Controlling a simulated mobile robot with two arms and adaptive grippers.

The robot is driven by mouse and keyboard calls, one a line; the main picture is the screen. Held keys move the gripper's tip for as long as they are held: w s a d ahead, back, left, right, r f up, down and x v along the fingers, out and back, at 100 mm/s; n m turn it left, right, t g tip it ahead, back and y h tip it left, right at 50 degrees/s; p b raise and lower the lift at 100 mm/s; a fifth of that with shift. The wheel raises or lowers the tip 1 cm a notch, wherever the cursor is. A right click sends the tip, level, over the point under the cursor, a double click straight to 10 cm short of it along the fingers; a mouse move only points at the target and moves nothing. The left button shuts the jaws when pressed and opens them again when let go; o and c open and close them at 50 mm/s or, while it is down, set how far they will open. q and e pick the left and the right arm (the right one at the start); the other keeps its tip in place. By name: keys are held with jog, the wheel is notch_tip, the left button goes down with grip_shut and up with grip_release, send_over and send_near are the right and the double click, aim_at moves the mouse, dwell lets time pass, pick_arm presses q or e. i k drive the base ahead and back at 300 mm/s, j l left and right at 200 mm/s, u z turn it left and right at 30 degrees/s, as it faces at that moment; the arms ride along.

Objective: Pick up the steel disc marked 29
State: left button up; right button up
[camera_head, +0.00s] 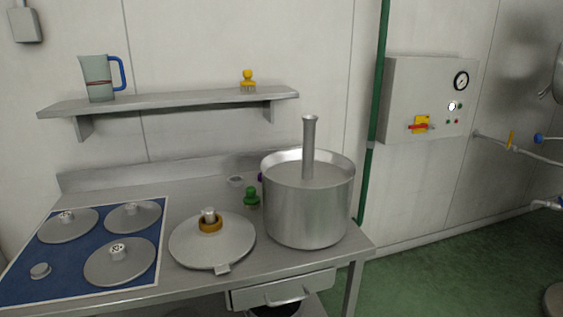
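Three round steel discs with upright knobs lie on a blue mat (70,286) at the left of the steel table. One disc (68,227) is at the back left of the mat, one disc (132,218) at the back right, and one disc (119,266) at the front right. Their knob tops carry small dark marks, too small to read for certain, so I cannot tell which is marked 29. A small steel knob-like piece (40,270) stands at the mat's front left. Neither of my grippers is in view.
A steel lid-like disc (212,245) with a brass collar sits right of the mat. Beyond it stand a green-topped item (251,197) and a large steel pot (308,214) with a central post. A shelf (170,103) above holds a jug (98,78) and a yellow brush (248,80).

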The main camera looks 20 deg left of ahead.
aim_at(121, 262)
jog(key=u, duration=1.75)
jog(key=i+l+u, duration=0.15)
jog(key=i+l, duration=0.4)
jog(key=i, duration=0.1)
